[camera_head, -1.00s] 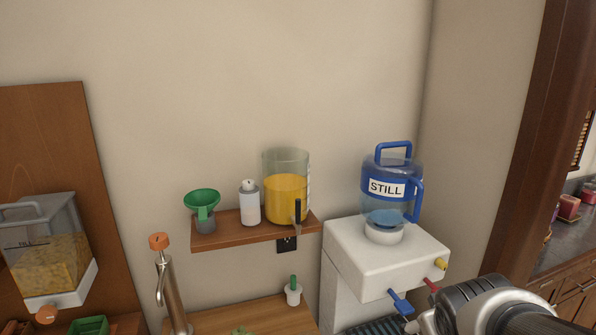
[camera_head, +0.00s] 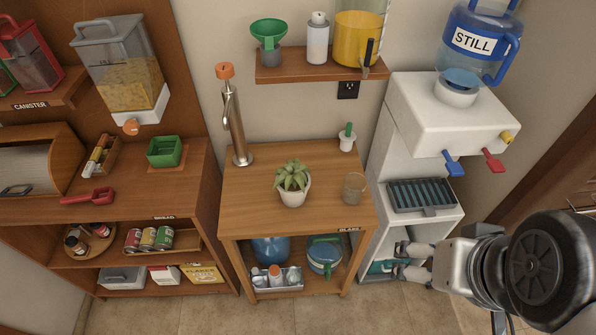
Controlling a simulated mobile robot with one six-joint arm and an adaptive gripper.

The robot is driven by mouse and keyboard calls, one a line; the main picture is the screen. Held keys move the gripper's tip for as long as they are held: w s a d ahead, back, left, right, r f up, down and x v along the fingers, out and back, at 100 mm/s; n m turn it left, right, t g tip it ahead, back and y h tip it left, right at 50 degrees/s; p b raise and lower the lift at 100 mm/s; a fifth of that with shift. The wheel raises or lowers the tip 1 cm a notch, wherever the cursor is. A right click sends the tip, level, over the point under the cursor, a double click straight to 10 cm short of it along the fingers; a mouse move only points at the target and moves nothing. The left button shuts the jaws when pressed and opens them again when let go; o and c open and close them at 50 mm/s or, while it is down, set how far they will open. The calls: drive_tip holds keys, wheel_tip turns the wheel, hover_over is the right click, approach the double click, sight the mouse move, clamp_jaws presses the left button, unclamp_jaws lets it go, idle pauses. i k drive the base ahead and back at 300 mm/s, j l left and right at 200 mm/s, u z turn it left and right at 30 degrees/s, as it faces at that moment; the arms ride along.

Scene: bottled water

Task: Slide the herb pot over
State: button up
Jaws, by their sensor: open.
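The herb pot (camera_head: 292,190), a white pot with a green, pointed-leaf plant, stands upright on the small wooden table (camera_head: 250,213), near its middle. A clear glass (camera_head: 353,188) stands to its right on the same top, apart from it. My gripper (camera_head: 400,260) is at the lower right, open, its two fingers pointing left. In the picture it lies in front of the dispenser's lower part, to the right of and below the pot. It appears empty and does not touch the pot.
A metal tap (camera_head: 236,125) with an orange top rises at the table's back left. A small white holder with a green handle (camera_head: 347,138) stands at the back right. The white water dispenser (camera_head: 446,105) is right of the table. The tabletop in front of the pot is clear.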

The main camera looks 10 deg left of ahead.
sight(292, 181)
drive_tip(key=i+j, duration=0.45)
drive_tip(key=j, duration=0.3)
drive_tip(key=i+j, duration=0.25)
drive_tip(key=j, duration=0.1)
